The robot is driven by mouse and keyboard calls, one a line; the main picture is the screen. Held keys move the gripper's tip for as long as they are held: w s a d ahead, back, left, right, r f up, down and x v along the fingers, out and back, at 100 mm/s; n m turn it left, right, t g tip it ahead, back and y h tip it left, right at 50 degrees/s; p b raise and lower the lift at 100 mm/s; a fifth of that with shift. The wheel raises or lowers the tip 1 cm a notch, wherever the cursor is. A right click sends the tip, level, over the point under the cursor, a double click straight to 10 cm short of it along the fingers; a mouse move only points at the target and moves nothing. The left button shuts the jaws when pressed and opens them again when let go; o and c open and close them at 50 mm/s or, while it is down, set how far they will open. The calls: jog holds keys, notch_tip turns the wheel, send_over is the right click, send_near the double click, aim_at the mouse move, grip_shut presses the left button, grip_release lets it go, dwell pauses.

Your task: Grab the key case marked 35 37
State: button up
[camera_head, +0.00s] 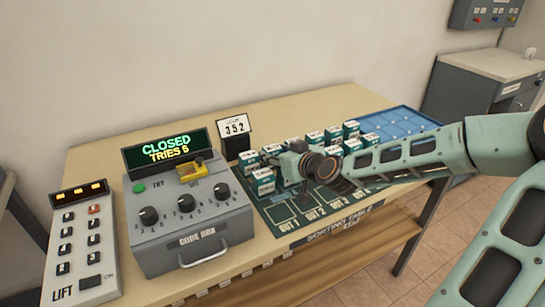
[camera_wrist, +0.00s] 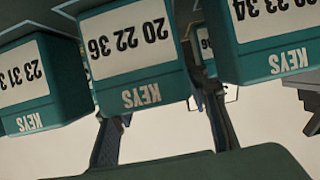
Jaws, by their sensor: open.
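Several teal-and-white key cases (camera_head: 333,135) stand in rows on the sorting mat. In the head view their numbers are too small to read. My gripper (camera_head: 304,183) is open, low among the cases at the front of the group. In the wrist view, a case marked 20 22 36 (camera_wrist: 135,55) is in the middle, with the fingers of my gripper (camera_wrist: 163,122) showing near its two sides. A case partly reading 23 31 3 (camera_wrist: 40,85) is at left, and one partly reading 33 34 (camera_wrist: 268,42) at right. I cannot make out any case marked 35 37.
A code box (camera_head: 190,218) with dials and a display reading CLOSED, TRIES 5 stands left of the mat. A lift panel (camera_head: 82,245) is at far left. A blue compartment tray (camera_head: 400,122) is at right.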

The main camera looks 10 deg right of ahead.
aim_at(276, 143)
jog(key=shift+c, duration=0.6)
jog(key=c, duration=0.7)
jog(key=shift+c, duration=0.2)
jog(key=shift+r, duration=0.55)
notch_tip(276, 143, up, 2)
jog(key=shift+r+p, duration=0.15)
jog(key=shift+p, duration=0.45)
jog(key=s+r+p, duration=0.1)
jog(key=r, duration=0.1)
jog(key=s+d+r+p, duration=0.1)
jog(key=s+r, duration=0.1)
jog(key=s+r+p, duration=0.1)
jog(key=s+r, duration=0.1)
jog(key=shift+s+d+r+p, duration=0.1)
jog(key=shift+d+r+p, duration=0.05)
jog(key=shift+r+p, duration=0.15)
jog(key=a+b+v, duration=0.1)
jog(key=b+v, duration=0.1)
jog(key=v, duration=0.7)
jog(key=shift+s+f, duration=0.25)
